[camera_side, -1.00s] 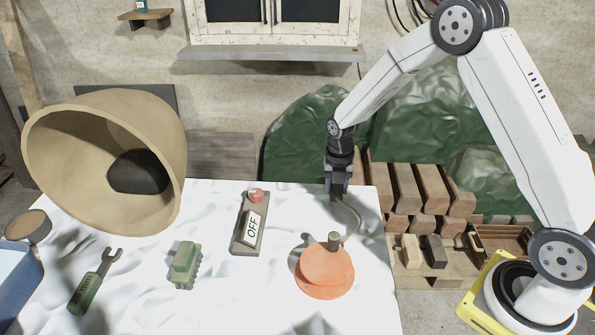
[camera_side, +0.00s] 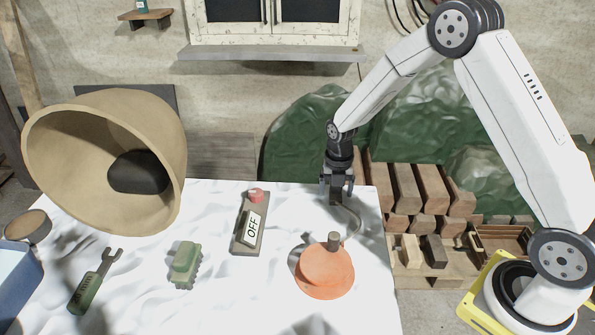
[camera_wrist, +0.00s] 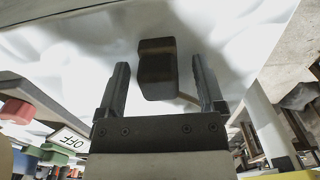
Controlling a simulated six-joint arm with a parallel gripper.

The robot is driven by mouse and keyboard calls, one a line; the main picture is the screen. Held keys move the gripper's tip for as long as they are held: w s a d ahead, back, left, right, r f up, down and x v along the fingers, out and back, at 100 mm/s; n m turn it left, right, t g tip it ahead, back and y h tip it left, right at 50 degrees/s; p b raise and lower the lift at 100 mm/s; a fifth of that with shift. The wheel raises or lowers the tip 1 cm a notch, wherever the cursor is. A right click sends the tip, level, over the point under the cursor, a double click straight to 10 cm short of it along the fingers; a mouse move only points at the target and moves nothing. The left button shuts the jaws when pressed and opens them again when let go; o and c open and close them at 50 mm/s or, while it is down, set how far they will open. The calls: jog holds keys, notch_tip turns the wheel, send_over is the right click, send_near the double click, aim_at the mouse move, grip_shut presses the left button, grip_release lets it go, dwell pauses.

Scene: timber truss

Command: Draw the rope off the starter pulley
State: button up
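The orange starter pulley (camera_side: 325,274), a round disc with a dark cylindrical knob (camera_side: 334,238) on top, sits near the table's right front. In the wrist view, a dark brown block-like handle (camera_wrist: 157,68) lies between the fingertips of my gripper (camera_wrist: 161,82). The fingers are apart, with a gap on each side of the handle. Part of the rope shows beside the handle.
A switch board marked OFF (camera_side: 249,225) with a red button stands left of the pulley. A green brush-like block (camera_side: 185,262), a green-handled wrench (camera_side: 94,284) and a large tan horn (camera_side: 75,165) are farther left. Wooden blocks (camera_side: 420,188) are beyond the table's right edge.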

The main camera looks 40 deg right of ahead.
jog(key=shift+r, duration=0.15)
jog(key=shift+r, duration=3.8)
jog(key=m, duration=0.1)
jog(key=s+m, duration=0.1)
jog(key=m, duration=0.1)
jog(key=s+a+r+m, duration=0.1)
jog(key=shift+s, duration=0.25)
jog(key=s+a+r+m+t, duration=0.1)
jog(key=s+a+m, duration=0.3)
jog(key=s+m, duration=1.1)
jog(key=m+t, duration=0.1)
jog(key=m, duration=0.7)
jog(key=shift+a+r+t, duration=0.15)
jog(key=shift+r+t, duration=0.05)
jog(key=shift+t, duration=0.1)
